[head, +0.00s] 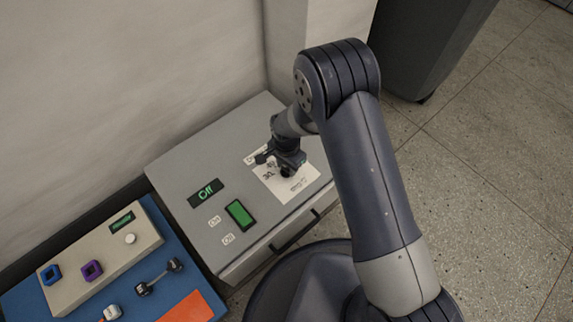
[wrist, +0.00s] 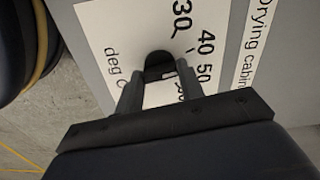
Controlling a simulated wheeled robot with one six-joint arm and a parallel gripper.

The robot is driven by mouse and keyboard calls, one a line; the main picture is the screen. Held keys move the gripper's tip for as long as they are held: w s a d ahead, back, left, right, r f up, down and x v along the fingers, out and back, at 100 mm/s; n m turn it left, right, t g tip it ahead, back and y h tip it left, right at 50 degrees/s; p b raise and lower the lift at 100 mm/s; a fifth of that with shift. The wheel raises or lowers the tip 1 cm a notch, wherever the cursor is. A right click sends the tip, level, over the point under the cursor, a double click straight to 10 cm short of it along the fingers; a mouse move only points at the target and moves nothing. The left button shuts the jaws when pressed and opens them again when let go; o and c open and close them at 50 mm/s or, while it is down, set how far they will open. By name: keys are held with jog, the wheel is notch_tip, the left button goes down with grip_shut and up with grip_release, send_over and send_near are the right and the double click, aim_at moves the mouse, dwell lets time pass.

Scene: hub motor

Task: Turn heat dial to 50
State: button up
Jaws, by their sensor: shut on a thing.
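The heat dial (wrist: 158,62) is a dark round knob on a white scale plate (head: 305,190) on top of the grey drying cabinet (head: 180,160). In the wrist view the plate (wrist: 100,25) shows 30, 40, 50 and "deg C"; another number is partly hidden by a finger. My gripper (wrist: 160,78) is shut on the dial, with one finger on each side of it. In the head view my gripper (head: 284,165) is over the plate and hides most of the dial. I cannot tell which number the dial points to.
A display (head: 207,191) on the cabinet reads Off. A green switch (head: 239,215) sits beside On and Off labels. A blue board (head: 180,262) with a beige control box (head: 70,290) lies at left. A wall stands behind; a dark bin (head: 425,45) is at upper right.

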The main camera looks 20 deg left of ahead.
aim_at(287, 168)
jog(key=m, duration=0.5)
jog(key=shift+m, duration=0.3)
dwell(0.4)
jog(key=o, duration=1)
notch_tip(287, 168, up, 11)
jog(key=p, duration=0.3)
jog(key=shift+f+p, duration=0.1)
jog(key=shift+p, duration=0.3)
